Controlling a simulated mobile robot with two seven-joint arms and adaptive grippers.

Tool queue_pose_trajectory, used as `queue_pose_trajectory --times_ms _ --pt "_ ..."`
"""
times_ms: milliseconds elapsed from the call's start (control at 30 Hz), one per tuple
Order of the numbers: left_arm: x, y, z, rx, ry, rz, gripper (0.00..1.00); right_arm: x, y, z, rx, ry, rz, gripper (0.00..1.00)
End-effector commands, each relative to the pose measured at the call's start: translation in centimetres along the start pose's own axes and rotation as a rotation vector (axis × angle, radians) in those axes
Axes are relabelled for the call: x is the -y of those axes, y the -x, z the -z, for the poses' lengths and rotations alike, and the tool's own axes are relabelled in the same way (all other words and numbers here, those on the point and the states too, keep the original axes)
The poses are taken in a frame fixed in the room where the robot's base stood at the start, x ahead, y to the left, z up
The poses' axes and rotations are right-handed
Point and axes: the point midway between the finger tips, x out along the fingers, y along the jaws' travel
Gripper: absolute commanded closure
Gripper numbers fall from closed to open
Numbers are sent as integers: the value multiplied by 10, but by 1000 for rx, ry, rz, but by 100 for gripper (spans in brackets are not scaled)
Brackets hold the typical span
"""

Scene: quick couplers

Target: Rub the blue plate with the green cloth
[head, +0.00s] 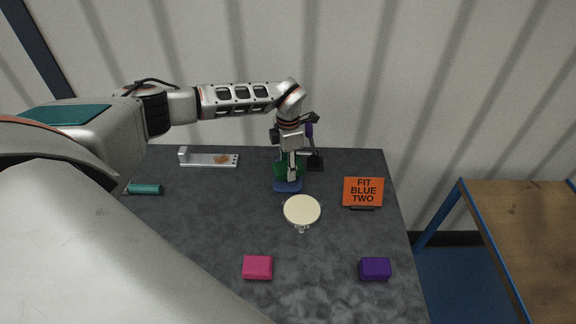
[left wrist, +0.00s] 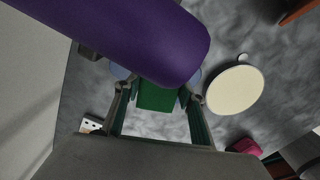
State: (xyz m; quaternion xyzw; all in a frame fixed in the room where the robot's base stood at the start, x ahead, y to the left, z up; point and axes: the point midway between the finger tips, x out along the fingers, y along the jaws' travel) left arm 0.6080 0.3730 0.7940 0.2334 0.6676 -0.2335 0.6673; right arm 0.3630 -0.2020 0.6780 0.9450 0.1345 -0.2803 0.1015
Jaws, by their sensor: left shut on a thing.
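The blue plate (head: 288,186) lies on the dark table toward the back, below my left gripper (head: 292,175). Slivers of its blue also show beside the fingers in the left wrist view (left wrist: 120,72). The green cloth (head: 280,170) is at the gripper, over the back part of the plate. In the left wrist view, the green cloth (left wrist: 158,98) sits between the two fingers, and the gripper is shut on it. I cannot tell whether the cloth presses on the plate. My right gripper is not in view.
A black stand (head: 315,162) with a purple part (head: 309,130) is close to the gripper; a purple cylinder (left wrist: 150,35) looms in the wrist view. A cream disc (head: 302,209) stands just in front. An orange sign (head: 363,191) is right. Pink (head: 258,267) and purple (head: 375,269) blocks lie nearer.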

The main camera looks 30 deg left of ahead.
Motion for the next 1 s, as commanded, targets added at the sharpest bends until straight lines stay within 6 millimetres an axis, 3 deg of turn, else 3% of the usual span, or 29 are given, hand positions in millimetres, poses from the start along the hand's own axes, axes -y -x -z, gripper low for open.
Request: queue_pose_trajectory --times_ms 1000 --pt "0 -10 0 0 0 0 83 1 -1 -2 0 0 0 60"
